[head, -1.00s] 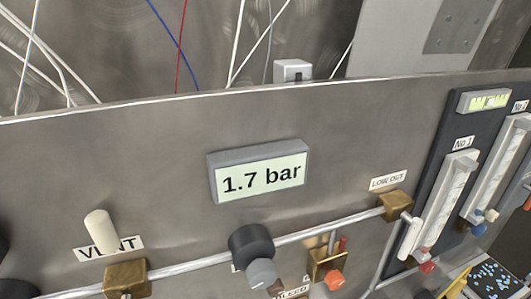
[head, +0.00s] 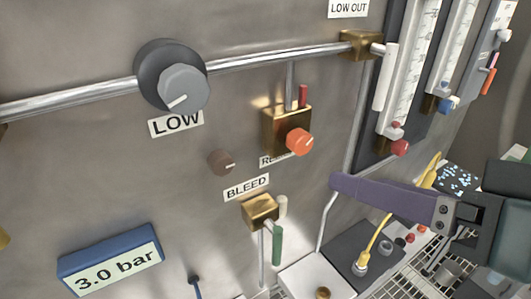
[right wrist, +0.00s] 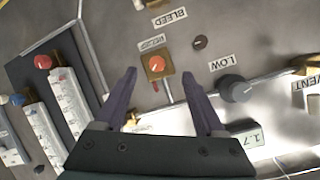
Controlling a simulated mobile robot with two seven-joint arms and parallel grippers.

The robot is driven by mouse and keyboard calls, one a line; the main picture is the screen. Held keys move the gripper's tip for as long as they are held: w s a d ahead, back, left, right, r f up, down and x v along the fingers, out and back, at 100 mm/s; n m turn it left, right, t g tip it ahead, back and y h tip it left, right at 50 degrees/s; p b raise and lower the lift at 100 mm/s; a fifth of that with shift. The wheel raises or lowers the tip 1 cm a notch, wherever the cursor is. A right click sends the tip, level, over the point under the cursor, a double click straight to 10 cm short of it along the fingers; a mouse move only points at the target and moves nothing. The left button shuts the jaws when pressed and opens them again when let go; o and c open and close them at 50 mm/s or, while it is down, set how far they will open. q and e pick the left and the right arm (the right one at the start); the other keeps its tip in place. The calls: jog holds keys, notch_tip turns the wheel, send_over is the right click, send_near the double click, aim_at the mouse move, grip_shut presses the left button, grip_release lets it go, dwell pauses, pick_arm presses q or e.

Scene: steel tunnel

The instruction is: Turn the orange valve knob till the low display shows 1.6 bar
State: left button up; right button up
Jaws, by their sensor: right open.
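The orange valve knob (head: 299,142) sits on a brass block (head: 285,124) on the steel panel, with a pale mark on its face. In the right wrist view the orange knob (right wrist: 155,63) shows between and beyond my fingertips. My right gripper (head: 345,185) has purple fingers, seen side-on below and right of the knob in the head view. In the right wrist view my right gripper (right wrist: 160,73) is open, nothing between its fingers. My left gripper is in neither view.
A large grey LOW knob (head: 183,88), a small brown knob (head: 221,162) and a brass BLEED valve (head: 261,209) surround the orange knob. A pipe (head: 260,58) crosses above. A blue display (head: 110,262) reads 3.0 bar. Flow tubes (head: 408,80) stand at right.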

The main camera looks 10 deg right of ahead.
aim_at(305, 146)
jog(key=w+f+t+b, duration=0.1)
jog(key=w+b, duration=0.1)
jog(key=w, duration=0.1)
jog(key=w+a+f+m+t+y+b, duration=0.1)
jog(key=w+t+b, duration=0.1)
jog(key=w, duration=0.2)
jog(key=w+a+f+m+t+b, duration=0.1)
jog(key=w, duration=0.2)
jog(key=shift+w+y+b, duration=0.35)
jog(key=shift+y+b, duration=0.05)
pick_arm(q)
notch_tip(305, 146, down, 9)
pick_arm(e)
jog(key=shift+w+a+f, duration=0.1)
jog(key=shift+w+a, duration=0.05)
jog(key=shift+w, duration=0.35)
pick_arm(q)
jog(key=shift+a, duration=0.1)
pick_arm(e)
grip_shut()
